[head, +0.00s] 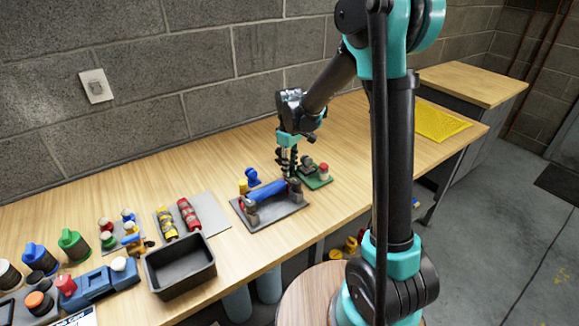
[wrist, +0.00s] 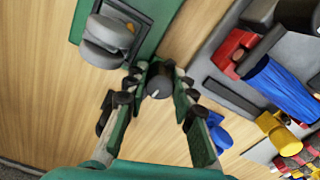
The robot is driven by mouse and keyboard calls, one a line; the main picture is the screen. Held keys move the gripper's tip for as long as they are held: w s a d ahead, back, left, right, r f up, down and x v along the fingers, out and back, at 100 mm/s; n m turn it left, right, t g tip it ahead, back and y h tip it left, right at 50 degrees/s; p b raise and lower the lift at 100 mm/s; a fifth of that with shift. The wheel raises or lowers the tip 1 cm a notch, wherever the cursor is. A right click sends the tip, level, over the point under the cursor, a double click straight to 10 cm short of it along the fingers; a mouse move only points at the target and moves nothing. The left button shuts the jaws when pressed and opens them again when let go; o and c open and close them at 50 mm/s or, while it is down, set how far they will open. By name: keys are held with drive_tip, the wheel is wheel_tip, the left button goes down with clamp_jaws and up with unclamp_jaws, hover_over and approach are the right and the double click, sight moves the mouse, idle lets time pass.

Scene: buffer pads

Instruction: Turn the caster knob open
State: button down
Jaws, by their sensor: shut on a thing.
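The caster knob (wrist: 158,84) is a small dark grey round knob with a light pointer line on its face. It shows in the wrist view between my fingertips. My gripper (wrist: 157,88) is shut on it, one finger on each side. In the head view my gripper (head: 289,173) points down at the left edge of a green plate (head: 322,184); the knob cannot be made out there. The green plate also shows at the upper left of the wrist view (wrist: 147,45), with a rounded grey part (wrist: 105,38) on it.
A grey plate (head: 290,214) with a blue roller (head: 267,190) lies close to the left of my gripper. A small blue piece (head: 252,177) stands behind it. A black bin (head: 180,268) and several coloured parts stand farther left. A yellow mat (head: 440,122) lies right.

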sight(290, 164)
drive_tip(key=shift+n, duration=0.8)
drive_tip(key=c, duration=1.3)
unclamp_jaws()
drive_tip(key=shift+o, duration=0.2)
drive_tip(key=shift+r, duration=0.15)
wheel_tip(290, 164, up, 12)
